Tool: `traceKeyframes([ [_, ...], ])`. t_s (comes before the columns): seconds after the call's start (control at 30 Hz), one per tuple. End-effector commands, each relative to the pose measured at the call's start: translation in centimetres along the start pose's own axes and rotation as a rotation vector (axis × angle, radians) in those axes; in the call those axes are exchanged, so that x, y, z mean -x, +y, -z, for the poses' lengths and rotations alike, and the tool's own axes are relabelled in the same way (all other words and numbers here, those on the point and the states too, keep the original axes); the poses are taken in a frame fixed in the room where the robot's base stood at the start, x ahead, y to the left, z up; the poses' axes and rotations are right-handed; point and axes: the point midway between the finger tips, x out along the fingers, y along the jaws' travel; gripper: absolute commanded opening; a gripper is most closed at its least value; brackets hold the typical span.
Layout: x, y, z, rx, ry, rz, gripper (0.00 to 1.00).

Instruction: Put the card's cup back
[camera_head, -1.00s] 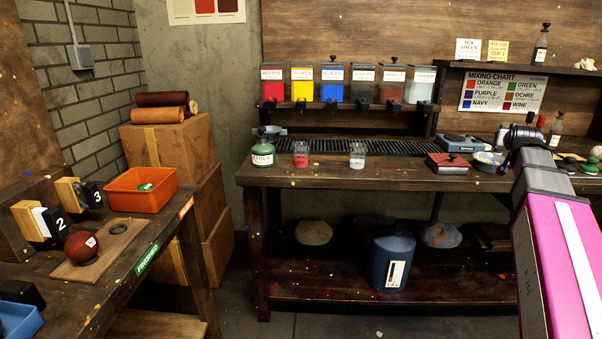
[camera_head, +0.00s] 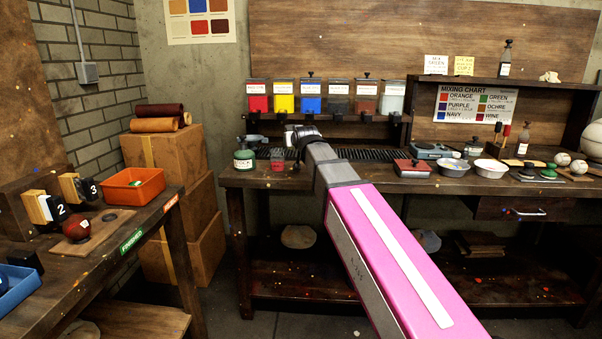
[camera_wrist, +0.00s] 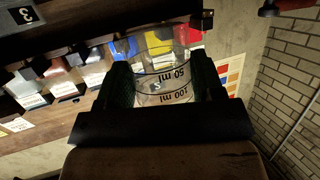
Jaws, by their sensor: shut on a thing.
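In the wrist view, my gripper (camera_wrist: 165,85) is shut on a clear measuring cup (camera_wrist: 165,75) with dark 50 ml and 100 ml marks. The marks read upside down in that picture. The cup looks see-through, with no clear sign of liquid. In the head view, my gripper (camera_head: 297,136) is at the back bench, in front of the dye dispensers; my own arm hides most of what it holds. A cup with red in it (camera_head: 277,159) stands on the bench just left below it. A yellow card (camera_head: 464,66) and a white card (camera_head: 436,65) are on the shelf.
A green jar (camera_head: 244,159) stands left of the red cup. A dark slatted rack (camera_head: 365,154) runs along the bench, partly behind my arm. A red box (camera_head: 411,168), a scale (camera_head: 432,151) and bowls (camera_head: 490,168) stand to the right. Dispensers (camera_head: 310,96) hang above.

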Motion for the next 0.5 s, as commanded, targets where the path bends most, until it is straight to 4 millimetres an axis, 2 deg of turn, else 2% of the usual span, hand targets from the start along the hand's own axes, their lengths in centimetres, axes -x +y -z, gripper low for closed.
traceKeyframes([
  [0.03,-0.1,-1.9,0.0,0.006,0.000,0.020,0.36],
  [0.1,-0.2,-3.7,0.0,0.012,0.000,0.038,0.36],
  [0.23,-0.2,-5.6,-0.1,0.019,0.001,0.059,0.36],
  [0.37,-0.6,-5.5,-0.4,0.020,0.000,0.064,0.36],
  [0.5,-2.0,-3.3,-1.5,0.018,-0.001,0.062,0.36],
])
